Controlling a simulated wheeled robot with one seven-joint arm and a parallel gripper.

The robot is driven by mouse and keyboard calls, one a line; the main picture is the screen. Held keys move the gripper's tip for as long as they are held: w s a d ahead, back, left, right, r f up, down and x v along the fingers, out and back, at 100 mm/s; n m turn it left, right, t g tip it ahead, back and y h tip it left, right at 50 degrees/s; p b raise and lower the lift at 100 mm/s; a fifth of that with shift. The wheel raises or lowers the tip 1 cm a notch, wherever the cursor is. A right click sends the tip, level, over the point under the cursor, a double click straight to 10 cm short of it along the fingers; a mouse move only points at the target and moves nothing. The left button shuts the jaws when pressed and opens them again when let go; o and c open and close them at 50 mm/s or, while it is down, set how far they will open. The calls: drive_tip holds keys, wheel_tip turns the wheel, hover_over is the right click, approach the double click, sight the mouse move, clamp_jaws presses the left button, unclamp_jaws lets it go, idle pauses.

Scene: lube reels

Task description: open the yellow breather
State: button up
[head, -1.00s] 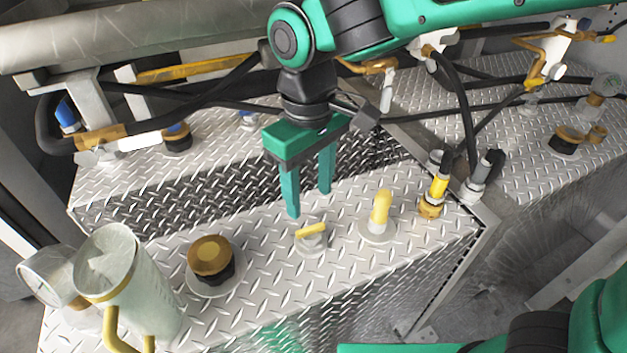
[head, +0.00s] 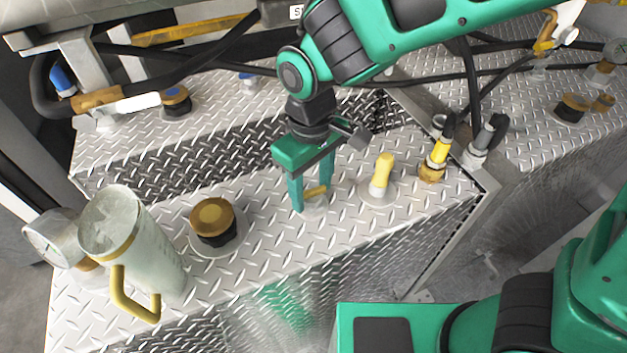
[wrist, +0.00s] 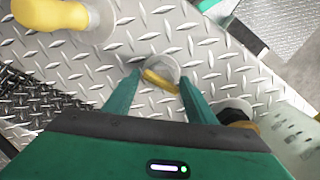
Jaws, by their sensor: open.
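The yellow breather (head: 316,191) is a small yellow bar handle on a round grey base, set on the diamond-plate top in the middle of the head view. The fingers partly hide the handle and base in the head view. I cannot tell whether either finger touches it.
A yellow-capped post (head: 381,175) stands close on the right. A brown-capped fitting (head: 213,220) stands on the left, with a pale cylinder (head: 125,240) and gauge (head: 48,238) beyond. Yellow and grey hose couplings (head: 437,158) stand near the right edge. Black hoses run behind.

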drive_tip(key=c, duration=0.7)
drive_tip(key=shift+o, duration=0.2)
drive_tip(key=n, duration=0.6)
drive_tip(key=shift+w+d, duration=0.1)
drive_tip(key=shift+n, duration=0.3)
